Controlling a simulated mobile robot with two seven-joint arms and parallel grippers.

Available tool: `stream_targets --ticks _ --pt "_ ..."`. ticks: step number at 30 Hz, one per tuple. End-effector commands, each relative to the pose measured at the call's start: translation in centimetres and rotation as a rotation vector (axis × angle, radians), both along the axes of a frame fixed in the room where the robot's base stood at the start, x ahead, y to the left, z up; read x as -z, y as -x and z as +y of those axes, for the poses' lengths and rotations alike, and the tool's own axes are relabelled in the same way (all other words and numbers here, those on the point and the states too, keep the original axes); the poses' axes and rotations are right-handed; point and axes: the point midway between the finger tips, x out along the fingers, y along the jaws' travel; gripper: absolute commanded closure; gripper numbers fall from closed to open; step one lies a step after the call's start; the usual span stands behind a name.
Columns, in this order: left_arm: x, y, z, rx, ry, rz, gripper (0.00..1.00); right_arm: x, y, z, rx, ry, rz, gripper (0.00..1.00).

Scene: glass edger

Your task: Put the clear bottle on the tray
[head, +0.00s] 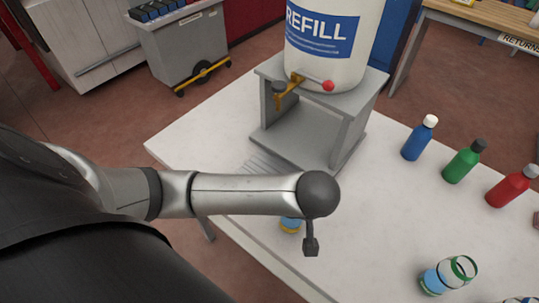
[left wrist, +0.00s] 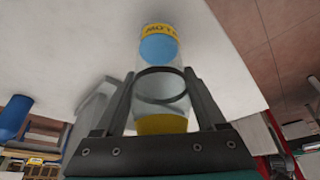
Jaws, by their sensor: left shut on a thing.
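My left gripper (head: 311,240) is over the front edge of the white table, mostly hidden behind my arm in the head view. In the left wrist view my left gripper (left wrist: 160,82) is shut on a clear bottle (left wrist: 161,88) with yellow bands and a round blue patch. Only a small blue and yellow part of this bottle (head: 290,225) shows below my arm in the head view. A slatted grey patch (head: 258,168), perhaps the tray, lies in front of the refill stand, partly hidden by my arm. My right gripper is not in view.
A white refill tank (head: 330,62) with a tap stands on a grey stand (head: 345,130). Blue (head: 418,142), green (head: 463,162) and red (head: 508,188) bottles stand at the right. Another clear bottle with green bands (head: 447,275) is at the front right. The middle tabletop is clear.

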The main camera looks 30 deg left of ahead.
Motion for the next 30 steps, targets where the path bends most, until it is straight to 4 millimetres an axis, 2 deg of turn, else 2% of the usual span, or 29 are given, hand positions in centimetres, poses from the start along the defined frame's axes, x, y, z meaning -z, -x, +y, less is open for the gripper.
stream_targets --ticks 2,5,15,18,26,30 --pt "0.0 0.1 0.1 -0.007 0.001 -0.003 0.87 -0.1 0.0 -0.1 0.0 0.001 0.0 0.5" --pt "0.1 -0.8 1.2 -0.012 -0.003 -0.006 0.87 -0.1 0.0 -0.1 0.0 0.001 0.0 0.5" --pt "0.0 -7.1 7.5 -0.014 -0.004 -0.006 0.87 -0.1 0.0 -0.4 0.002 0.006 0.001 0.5" --pt "0.1 -8.5 8.8 -0.012 -0.002 -0.005 0.87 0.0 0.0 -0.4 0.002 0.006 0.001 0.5" --pt "0.1 -10.1 10.4 -0.011 0.0 -0.003 0.87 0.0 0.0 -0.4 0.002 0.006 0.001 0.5" --pt "0.1 -11.6 11.9 -0.012 -0.001 -0.003 0.87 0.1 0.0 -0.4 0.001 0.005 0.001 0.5"
